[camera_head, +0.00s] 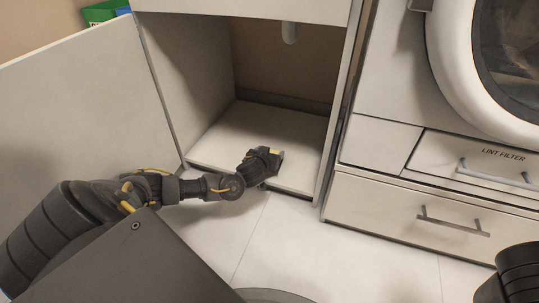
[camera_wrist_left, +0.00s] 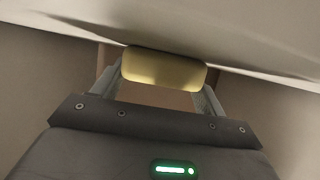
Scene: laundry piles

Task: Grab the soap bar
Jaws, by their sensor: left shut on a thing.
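A pale yellow soap bar (camera_wrist_left: 165,68) sits between the two fingers of my left gripper (camera_wrist_left: 155,85) in the left wrist view. The fingers touch its two ends, and the gripper is shut on it. In the head view my left gripper (camera_head: 272,158) is at the front of the open cabinet, just over its floor.
A washer (camera_head: 455,60) with a drawer (camera_head: 440,215) is at the right. The tiled floor (camera_head: 330,255) is clear.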

